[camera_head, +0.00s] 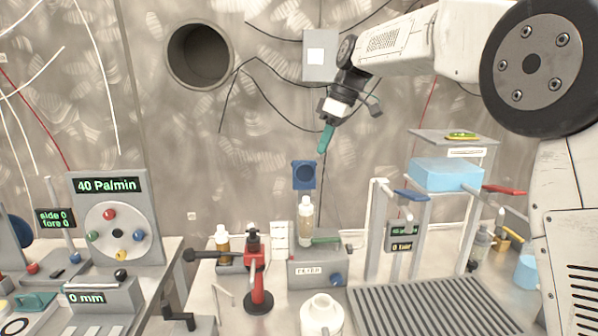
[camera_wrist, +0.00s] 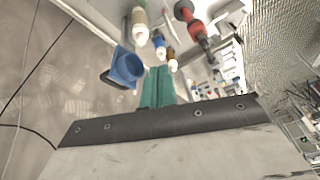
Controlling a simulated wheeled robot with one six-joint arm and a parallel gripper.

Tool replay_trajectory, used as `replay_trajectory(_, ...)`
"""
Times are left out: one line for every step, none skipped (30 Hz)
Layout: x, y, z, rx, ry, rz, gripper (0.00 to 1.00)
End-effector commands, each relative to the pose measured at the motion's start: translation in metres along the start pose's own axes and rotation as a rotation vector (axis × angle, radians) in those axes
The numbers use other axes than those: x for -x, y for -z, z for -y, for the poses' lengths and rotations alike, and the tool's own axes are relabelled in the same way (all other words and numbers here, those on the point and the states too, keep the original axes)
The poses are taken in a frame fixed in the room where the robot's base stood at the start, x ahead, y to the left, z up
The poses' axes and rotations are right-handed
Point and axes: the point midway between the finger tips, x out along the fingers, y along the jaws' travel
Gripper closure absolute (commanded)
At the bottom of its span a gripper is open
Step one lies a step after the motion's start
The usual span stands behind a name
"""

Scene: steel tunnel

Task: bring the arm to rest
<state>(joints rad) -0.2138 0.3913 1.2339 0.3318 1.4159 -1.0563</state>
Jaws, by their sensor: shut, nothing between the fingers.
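My gripper (camera_head: 326,138) has teal fingers and hangs from my white arm in front of the wall, above the middle of the bench. It points down and slightly to the left, and its fingers are together with nothing between them. In the wrist view the teal fingers (camera_wrist: 158,86) show side by side, closed. The gripper is apart from everything around it. A blue square holder (camera_head: 304,175) is below it on the wall side, and a clear bottle with a pale cap (camera_head: 306,222) stands lower down.
A red stand (camera_head: 257,280) and a white jar (camera_head: 321,314) are on the bench. A grey shelf frame with a light-blue block (camera_head: 446,174) stands to the right. A dial panel (camera_head: 113,222) is at left. The space around my gripper is free, with a grey wall box (camera_head: 320,57) behind.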

Motion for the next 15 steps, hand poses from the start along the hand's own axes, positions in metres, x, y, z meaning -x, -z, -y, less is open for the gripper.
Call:
replay_trajectory(-0.007, -0.007, 0.003, -0.046, 0.007, 0.015, 1.0)
replay_trajectory(-0.01, -0.012, 0.005, -0.077, 0.01, 0.025, 1.0)
replay_trajectory(-0.014, -0.02, 0.009, -0.122, 0.012, 0.039, 1.0)
replay_trajectory(-0.016, -0.025, 0.013, -0.156, 0.013, 0.049, 1.0)
replay_trajectory(-0.018, -0.032, 0.017, -0.19, 0.013, 0.059, 1.0)
replay_trajectory(-0.019, -0.04, 0.022, -0.234, 0.011, 0.072, 1.0)
replay_trajectory(-0.02, -0.047, 0.027, -0.267, 0.009, 0.081, 1.0)
replay_trajectory(-0.02, -0.053, 0.031, -0.301, 0.006, 0.09, 1.0)
replay_trajectory(-0.021, -0.063, 0.039, -0.345, 0.003, 0.102, 1.0)
replay_trajectory(-0.02, -0.07, 0.044, -0.378, -0.002, 0.111, 1.0)
replay_trajectory(-0.02, -0.078, 0.05, -0.411, -0.005, 0.121, 1.0)
replay_trajectory(-0.019, -0.088, 0.058, -0.456, -0.012, 0.131, 1.0)
replay_trajectory(-0.018, -0.097, 0.065, -0.49, -0.018, 0.139, 1.0)
replay_trajectory(-0.018, -0.106, 0.072, -0.526, -0.025, 0.149, 1.0)
replay_trajectory(-0.017, -0.119, 0.084, -0.576, -0.034, 0.16, 1.0)
